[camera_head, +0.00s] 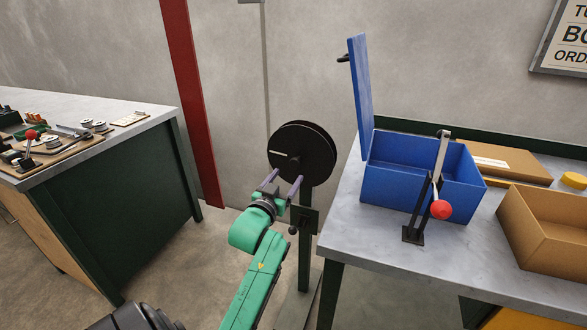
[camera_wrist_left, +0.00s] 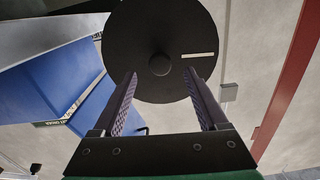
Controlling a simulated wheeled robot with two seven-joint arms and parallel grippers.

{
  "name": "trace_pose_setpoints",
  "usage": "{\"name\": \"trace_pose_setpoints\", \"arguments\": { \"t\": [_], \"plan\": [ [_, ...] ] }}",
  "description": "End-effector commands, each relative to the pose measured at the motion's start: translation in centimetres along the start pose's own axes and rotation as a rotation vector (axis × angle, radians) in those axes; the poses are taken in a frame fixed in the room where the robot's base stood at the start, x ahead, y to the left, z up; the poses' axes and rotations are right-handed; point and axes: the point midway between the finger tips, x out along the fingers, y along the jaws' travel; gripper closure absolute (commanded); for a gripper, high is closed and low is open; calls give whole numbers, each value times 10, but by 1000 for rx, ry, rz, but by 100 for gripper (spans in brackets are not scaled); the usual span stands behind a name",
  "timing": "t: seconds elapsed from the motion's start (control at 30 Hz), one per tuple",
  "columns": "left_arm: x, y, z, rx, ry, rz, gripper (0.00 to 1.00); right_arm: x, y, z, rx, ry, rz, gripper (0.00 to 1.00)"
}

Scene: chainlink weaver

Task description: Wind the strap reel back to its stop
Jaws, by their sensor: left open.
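The strap reel (camera_head: 310,146) is a black disc with a short pale mark, standing on a dark post (camera_head: 304,255) between the two benches. In the head view the mark lies left of the hub. The reel also fills the top of the left wrist view (camera_wrist_left: 160,25), with its hub (camera_wrist_left: 159,64) in the middle. My left gripper (camera_head: 284,183) is open and empty, its two purple fingers pointing at the reel from just below the hub in the head view. In the left wrist view the hub shows between the fingers (camera_wrist_left: 160,88). I cannot tell whether they touch the disc. My right gripper is not in view.
A grey bench (camera_head: 385,235) on the right holds an open blue box (camera_head: 405,186), a lever with a red knob (camera_head: 441,209) and cardboard boxes (camera_head: 550,235). A green bench (camera_head: 120,205) with small parts stands left. A red post (camera_head: 190,100) rises left of the reel.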

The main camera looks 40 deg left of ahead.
Motion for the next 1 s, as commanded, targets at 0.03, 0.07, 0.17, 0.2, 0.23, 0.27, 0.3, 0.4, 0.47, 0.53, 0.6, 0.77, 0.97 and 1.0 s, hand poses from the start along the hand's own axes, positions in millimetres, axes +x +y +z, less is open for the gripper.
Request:
{"name": "trace_pose_setpoints", "arguments": {
  "t": [0.03,0.07,0.17,0.2,0.23,0.27,0.3,0.4,0.47,0.53,0.6,0.77,0.97,1.0],
  "plan": [
    [14,0,-2,-1,3,0,24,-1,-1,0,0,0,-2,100],
    [21,0,-2,0,3,0,24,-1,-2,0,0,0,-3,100],
    [42,0,-1,-1,2,0,24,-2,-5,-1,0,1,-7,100],
    [49,0,0,0,1,0,24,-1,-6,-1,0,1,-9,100],
    [53,0,-1,0,2,0,24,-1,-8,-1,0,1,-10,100],
    [56,0,0,0,1,1,24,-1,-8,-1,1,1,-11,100],
    [59,0,0,0,1,1,24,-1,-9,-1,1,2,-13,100],
    [62,0,0,0,1,1,24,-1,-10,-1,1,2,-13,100],
    [62,0,0,0,1,1,24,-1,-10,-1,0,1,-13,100],
    [61,0,0,0,1,1,24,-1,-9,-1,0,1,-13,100],
    [61,0,0,0,0,1,36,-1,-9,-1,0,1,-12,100],
    [61,0,0,0,0,1,97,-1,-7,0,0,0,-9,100],
    [61,1,1,0,0,1,100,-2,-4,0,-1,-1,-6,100],
    [61,1,1,0,0,1,100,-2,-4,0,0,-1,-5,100]
  ]
}}
